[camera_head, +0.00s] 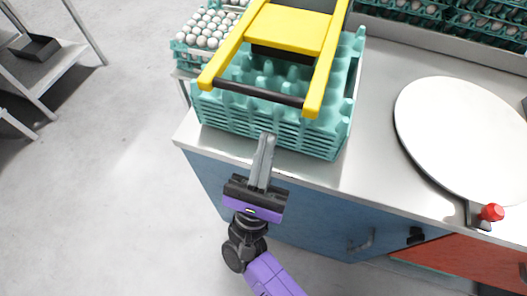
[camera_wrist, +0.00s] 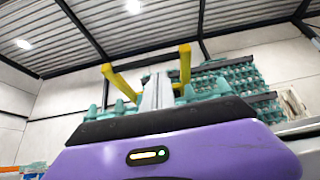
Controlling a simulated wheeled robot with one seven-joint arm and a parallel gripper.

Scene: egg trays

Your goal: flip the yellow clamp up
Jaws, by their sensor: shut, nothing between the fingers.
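The yellow clamp (camera_head: 285,28) is a flat frame with two arms joined by a dark bar (camera_head: 258,93). It lies over a stack of teal egg trays (camera_head: 270,125) on the counter, its bar end toward me. The ends of the clamp's arms also show in the wrist view (camera_wrist: 185,64), on both sides of my fingers. My gripper (camera_head: 266,142) is shut and empty. Its fingers point up at the near side of the stack, below the dark bar in the head view. I cannot tell whether the fingertips touch the trays.
The steel counter (camera_head: 375,120) holds the stack. A white round plate (camera_head: 465,135) with a red knob (camera_head: 491,212) lies to the right. Trays of eggs (camera_head: 208,28) stand behind left, and more egg trays (camera_head: 455,20) are at the back right.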

